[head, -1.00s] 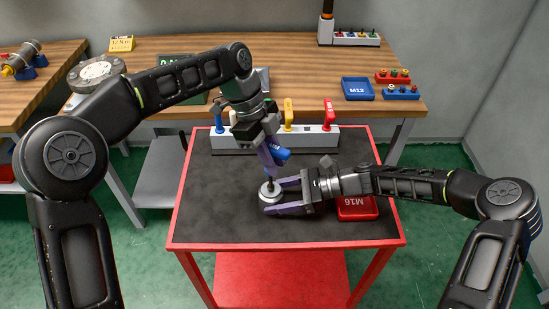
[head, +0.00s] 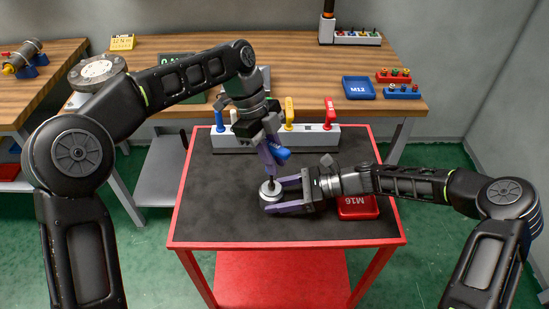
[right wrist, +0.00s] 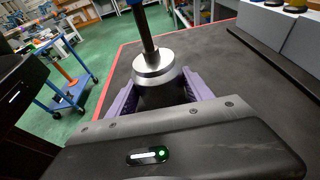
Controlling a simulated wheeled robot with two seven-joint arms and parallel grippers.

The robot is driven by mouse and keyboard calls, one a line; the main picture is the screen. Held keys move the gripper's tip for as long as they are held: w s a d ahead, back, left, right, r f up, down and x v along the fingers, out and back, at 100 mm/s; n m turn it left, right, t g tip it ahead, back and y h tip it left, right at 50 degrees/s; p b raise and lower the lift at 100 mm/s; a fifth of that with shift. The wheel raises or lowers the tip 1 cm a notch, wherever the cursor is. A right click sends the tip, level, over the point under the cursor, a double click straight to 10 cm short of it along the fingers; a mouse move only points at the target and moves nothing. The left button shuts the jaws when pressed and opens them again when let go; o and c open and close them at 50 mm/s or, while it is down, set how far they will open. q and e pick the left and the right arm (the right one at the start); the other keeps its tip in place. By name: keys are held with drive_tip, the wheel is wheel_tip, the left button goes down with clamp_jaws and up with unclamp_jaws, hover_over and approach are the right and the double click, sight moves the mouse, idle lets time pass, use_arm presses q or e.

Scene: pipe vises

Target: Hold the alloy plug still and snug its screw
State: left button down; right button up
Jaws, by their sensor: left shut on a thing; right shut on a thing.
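The alloy plug (head: 270,190) is a round silver disc low over the black mat of the red cart. My right gripper (head: 274,196) comes in from the right, its purple fingers shut on either side of the plug. The right wrist view shows the plug (right wrist: 153,68) between the fingers. My left gripper (head: 269,152) is above the plug, shut on a blue-handled driver (head: 282,153). The driver's dark shaft (right wrist: 144,32) stands nearly upright, its lower end at the plug's centre. The screw itself is hidden under the shaft.
A pale rack (head: 313,138) with yellow and red handles stands at the cart's back edge. A red M16 tray (head: 358,213) lies beside my right gripper. A blue M12 tray (head: 358,88) sits on the wooden bench (head: 300,67) behind. The mat's front and left are clear.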

use_arm(q)
drive_tip(key=shift+a+f, duration=0.1)
drive_tip(key=shift+f, duration=0.25)
use_arm(e)
drive_tip(key=shift+s+a, duration=0.1)
use_arm(q)
drive_tip(key=shift+n, duration=0.5)
use_arm(e)
drive_tip(key=o, duration=1.4)
drive_tip(key=shift+c, duration=0.2)
use_arm(q)
drive_tip(key=shift+s, duration=0.1)
use_arm(e)
drive_tip(key=shift+v, duration=4.1)
use_arm(q)
drive_tip(key=shift+r, duration=0.15)
use_arm(e)
drive_tip(key=shift+r, duration=0.1)
